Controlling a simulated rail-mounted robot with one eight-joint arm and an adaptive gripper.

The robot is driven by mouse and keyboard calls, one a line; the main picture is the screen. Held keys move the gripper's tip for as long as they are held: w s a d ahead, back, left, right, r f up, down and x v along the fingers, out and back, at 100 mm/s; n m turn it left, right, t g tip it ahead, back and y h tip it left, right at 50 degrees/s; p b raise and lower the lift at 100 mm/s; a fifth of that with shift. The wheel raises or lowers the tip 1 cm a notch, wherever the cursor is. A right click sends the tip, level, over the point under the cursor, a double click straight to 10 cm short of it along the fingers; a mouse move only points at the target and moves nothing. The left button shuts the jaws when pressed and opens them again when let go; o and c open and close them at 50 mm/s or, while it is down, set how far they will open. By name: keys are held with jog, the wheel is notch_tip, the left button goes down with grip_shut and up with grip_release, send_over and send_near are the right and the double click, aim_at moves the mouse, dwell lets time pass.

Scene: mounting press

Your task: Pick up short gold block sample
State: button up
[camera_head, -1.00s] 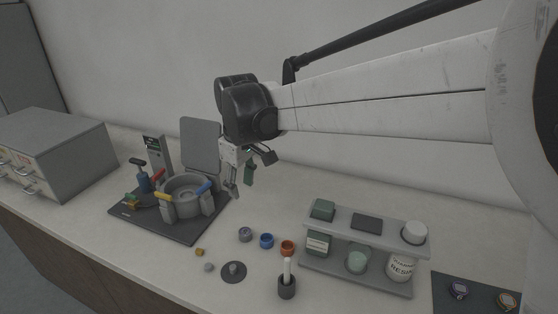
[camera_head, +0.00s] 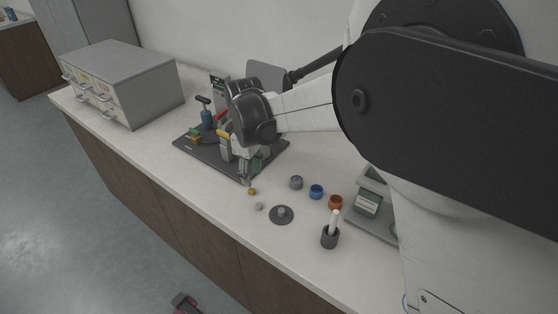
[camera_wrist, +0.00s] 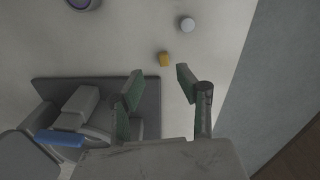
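The short gold block sample (camera_wrist: 164,59) lies on the bench top. In the wrist view it sits just beyond my gripper's fingertips, near the line between them. My gripper (camera_wrist: 158,82) has its two green-padded fingers apart, with nothing between them. In the head view the gold block (camera_head: 252,191) is a small yellow spot on the bench. My gripper (camera_head: 246,182) points down just behind and left of it, apart from it as far as I can tell.
The press on its dark base plate (camera_head: 190,147) stands close behind my gripper. A small silver sample (camera_head: 259,206) lies near the gold block. Grey (camera_head: 296,182), blue (camera_head: 316,191) and orange (camera_head: 336,202) cups stand to the right. The bench's front edge is near.

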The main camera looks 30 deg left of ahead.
aim_at(253, 190)
jog(key=shift+s+d+f, duration=0.1)
jog(key=shift+s+f, duration=0.05)
jog(key=shift+f, duration=1.25)
jog(key=shift+s+f, duration=0.15)
jog(key=shift+f, duration=1.2)
grip_shut()
